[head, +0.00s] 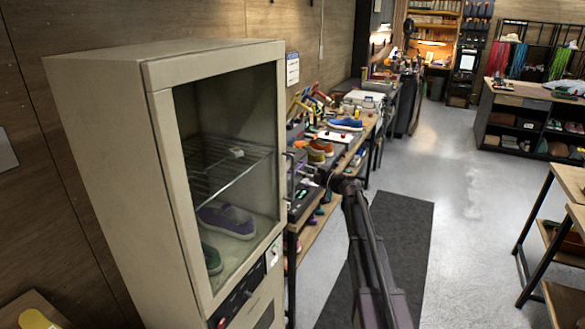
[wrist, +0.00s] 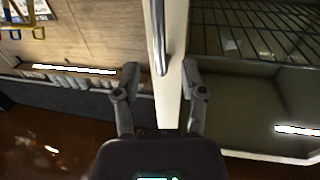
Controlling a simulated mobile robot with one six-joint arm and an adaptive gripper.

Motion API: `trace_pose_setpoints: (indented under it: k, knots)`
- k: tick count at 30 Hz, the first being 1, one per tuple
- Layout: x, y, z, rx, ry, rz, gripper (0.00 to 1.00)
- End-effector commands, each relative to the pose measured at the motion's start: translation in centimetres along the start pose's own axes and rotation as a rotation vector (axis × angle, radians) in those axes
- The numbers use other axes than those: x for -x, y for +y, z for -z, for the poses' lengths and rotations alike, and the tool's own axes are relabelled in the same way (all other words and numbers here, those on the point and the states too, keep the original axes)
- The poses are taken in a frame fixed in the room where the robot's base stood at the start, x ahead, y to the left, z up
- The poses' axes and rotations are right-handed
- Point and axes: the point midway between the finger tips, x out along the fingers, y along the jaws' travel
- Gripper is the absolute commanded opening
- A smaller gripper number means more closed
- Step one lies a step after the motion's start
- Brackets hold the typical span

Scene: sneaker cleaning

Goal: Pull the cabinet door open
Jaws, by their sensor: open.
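The cream cabinet (head: 105,150) stands upright at the left of the head view. Its framed glass door (head: 162,150) looks shut. Through the glass I see a wire shelf, a purple shoe (head: 227,221) and part of a green shoe (head: 211,258). In the wrist view, the metal bar handle (wrist: 157,40) runs along the pale door frame (wrist: 172,85). My gripper (wrist: 160,72) is open, with one finger on each side of the frame's line, just below the handle's end. I cannot tell whether either finger touches. In the head view, my gripper is small beside the door's right edge.
A workbench (head: 358,140) with shoes, tools and boxes runs along the wall right behind the cabinet. A dark mat (head: 405,225) lies on the grey floor. A wooden table (head: 570,180) stands at the right edge. The floor between is clear.

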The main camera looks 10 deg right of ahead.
Motion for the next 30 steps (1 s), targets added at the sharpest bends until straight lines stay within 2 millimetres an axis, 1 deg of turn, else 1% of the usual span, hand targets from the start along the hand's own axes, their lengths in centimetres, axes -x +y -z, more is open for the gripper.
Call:
trace_pose_setpoints:
  k: [1, 6, 12, 17, 26, 27, 29, 30]
  knots:
    - [-1.1, 0.1, 0.0, 0.000, 0.000, 0.003, 0.54]
    - [-3.4, 0.1, 0.0, 0.000, 0.000, 0.002, 0.54]
    - [-5.1, 0.1, 0.0, 0.000, 0.000, 0.001, 0.54]
    - [-5.7, 0.0, 0.0, 0.000, 0.000, 0.000, 0.54]
    - [-5.7, 0.0, 0.0, 0.000, 0.000, 0.000, 0.54]
    - [-5.7, 0.0, 0.0, 0.000, 0.000, 0.000, 0.42]
    - [-5.7, 0.0, 0.0, 0.000, 0.000, 0.000, 0.24]
    - [-5.7, 0.0, 0.0, 0.000, 0.000, 0.001, 0.12]
